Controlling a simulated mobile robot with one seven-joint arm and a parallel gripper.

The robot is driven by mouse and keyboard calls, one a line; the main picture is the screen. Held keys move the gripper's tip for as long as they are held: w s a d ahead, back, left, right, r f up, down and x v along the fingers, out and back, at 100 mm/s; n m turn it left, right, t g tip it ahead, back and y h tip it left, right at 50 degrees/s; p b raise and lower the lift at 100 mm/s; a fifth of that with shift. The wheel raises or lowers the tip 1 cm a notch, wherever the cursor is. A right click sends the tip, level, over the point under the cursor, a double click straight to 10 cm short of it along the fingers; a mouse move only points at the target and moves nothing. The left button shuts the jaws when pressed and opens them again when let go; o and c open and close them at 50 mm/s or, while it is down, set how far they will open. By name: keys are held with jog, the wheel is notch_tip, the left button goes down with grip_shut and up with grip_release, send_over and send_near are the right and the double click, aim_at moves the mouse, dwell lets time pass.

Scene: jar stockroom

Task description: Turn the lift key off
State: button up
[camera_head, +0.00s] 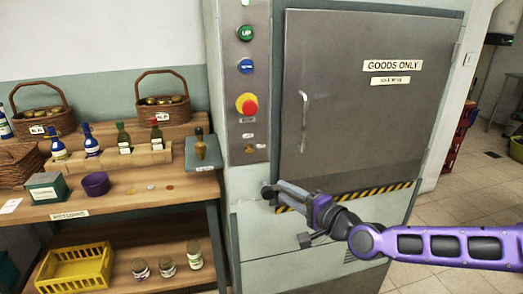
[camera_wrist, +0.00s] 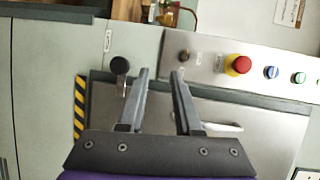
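A small brass-coloured round fitting (camera_head: 249,148), which looks like the key switch, sits at the bottom of the steel button panel. It also shows in the wrist view (camera_wrist: 184,55), just beyond the right fingertip. Its turned position is too small to tell. My gripper (camera_head: 279,189) is below and right of it, in front of the lift front. In the wrist view my gripper (camera_wrist: 160,72) is open, with nothing between its two fingers. A black round knob (camera_wrist: 119,64) stands left of the left finger, seemingly apart from it.
The panel also carries a red emergency button (camera_head: 247,104), a blue button (camera_head: 246,66) and a green button (camera_head: 245,33). The grey lift door (camera_head: 365,120) with its handle (camera_head: 304,122) is shut. A wooden bench (camera_head: 130,200) with bottles and baskets stands left.

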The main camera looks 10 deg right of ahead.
jog(key=t, duration=0.1)
send_near(250, 151)
jog(key=b+x, duration=0.3)
jog(key=x, duration=0.5)
jog(key=shift+w+m, duration=0.25)
jog(key=shift+m, duration=0.05)
jog(key=shift+f, duration=0.1)
grip_shut()
dwell(1.4)
